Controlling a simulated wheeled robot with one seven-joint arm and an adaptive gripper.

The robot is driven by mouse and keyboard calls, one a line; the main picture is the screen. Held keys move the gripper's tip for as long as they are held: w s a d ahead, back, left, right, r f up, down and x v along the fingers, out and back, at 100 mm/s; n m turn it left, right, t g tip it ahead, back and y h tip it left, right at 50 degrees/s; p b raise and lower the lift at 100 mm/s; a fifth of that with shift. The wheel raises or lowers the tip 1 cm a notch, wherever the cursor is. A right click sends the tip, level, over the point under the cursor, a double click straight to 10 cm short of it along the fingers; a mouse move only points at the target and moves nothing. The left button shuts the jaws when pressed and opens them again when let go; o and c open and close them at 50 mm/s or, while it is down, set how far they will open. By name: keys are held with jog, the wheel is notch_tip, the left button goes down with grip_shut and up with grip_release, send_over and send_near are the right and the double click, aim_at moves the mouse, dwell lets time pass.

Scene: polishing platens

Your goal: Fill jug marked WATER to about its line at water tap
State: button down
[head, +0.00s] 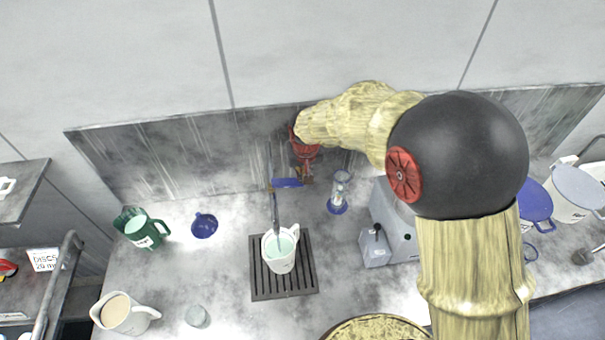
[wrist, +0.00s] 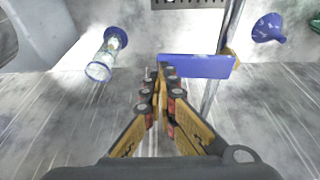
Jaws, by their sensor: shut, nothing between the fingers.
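A white jug (head: 281,262) stands upright on the dark drain grate (head: 257,285) in the head view, with pale green-blue liquid showing inside. I cannot read its marking or see its fill line. The water tap (head: 276,208) rises behind it, its thin pipe ending over the jug's mouth. I cannot tell if water is running. The tap's blue lever (head: 287,183) also shows in the wrist view (wrist: 197,66), lying crosswise. My gripper (wrist: 162,72) is shut and empty, its fingertips close beside the lever's left end; I cannot tell whether they touch. My arm partly hides the wall behind.
A green jug (head: 141,228), a blue funnel (head: 204,225), a white jug of beige liquid (head: 122,314) and a small pale disc-shaped piece (head: 196,316) are on the left. A splashback (head: 180,160) stands close behind.

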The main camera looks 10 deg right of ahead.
jog(key=shift+r, duration=0.1)
jog(key=shift+r, duration=0.35)
jog(key=w+d+v, duration=0.1)
jog(key=v, duration=1.2)
jog(key=shift+d, duration=0.35)
jog(key=shift+r, duration=0.1)
